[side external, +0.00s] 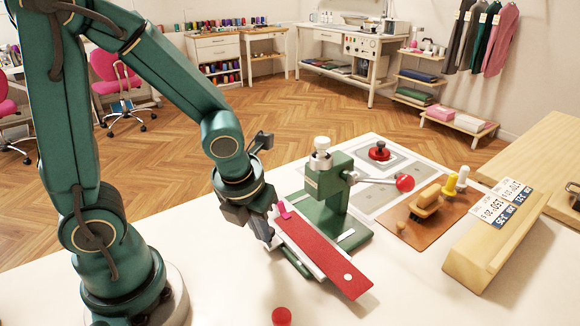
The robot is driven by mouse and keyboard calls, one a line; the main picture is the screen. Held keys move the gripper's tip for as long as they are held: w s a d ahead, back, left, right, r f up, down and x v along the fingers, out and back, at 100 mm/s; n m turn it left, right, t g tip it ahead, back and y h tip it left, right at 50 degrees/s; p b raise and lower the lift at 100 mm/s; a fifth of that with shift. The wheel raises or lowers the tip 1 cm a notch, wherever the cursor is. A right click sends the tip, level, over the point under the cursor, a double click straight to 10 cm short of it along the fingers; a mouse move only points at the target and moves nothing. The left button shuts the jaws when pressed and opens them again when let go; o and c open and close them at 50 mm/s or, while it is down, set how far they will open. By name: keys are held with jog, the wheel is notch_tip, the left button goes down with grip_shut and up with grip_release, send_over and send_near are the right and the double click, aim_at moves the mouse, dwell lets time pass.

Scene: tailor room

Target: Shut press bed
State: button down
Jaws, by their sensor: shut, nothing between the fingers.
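The green press (326,186) stands on the white table, with a pale knob on top and a lever ending in a red ball (404,183). The press bed (322,252) is a long red-topped board with white edges. It slants out from the press toward the front right, with a white dot near its near end and a pink tab (285,210) near its far end. My gripper (271,240) is shut and empty, low at the left edge of the bed. I cannot tell whether its fingertips touch the bed.
Behind the press lies a grey patterned mat (378,184) with a red-based knob (379,151). A brown board (428,212) with wooden-handled tools and a wooden block (498,246) are at right. A red round piece (282,316) is at the front. The table's front left is clear.

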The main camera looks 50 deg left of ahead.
jog(key=w, duration=0.6)
jog(key=shift+w, duration=0.25)
